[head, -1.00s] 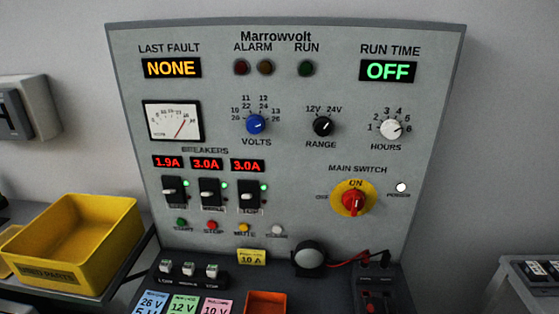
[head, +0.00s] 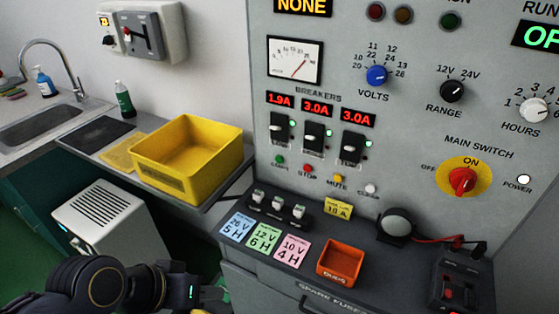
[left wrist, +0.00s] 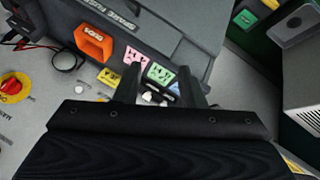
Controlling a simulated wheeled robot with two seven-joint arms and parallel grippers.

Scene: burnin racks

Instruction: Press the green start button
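The small green start button (head: 280,160) is the leftmost of a row of buttons under the breakers on the grey Marrowvolt panel (head: 405,140). A red stop button (head: 309,168) sits just right of it. My left gripper (head: 212,292) is low at the bottom left in the head view, in front of and below the panel, well apart from the button. In the left wrist view the left gripper's fingers (left wrist: 160,82) stand apart with nothing held, so it is open. I cannot make out the green button in that view. My right gripper is out of view.
A yellow bin (head: 190,158) stands on the side shelf left of the panel. A white box (head: 98,215) stands lower left.

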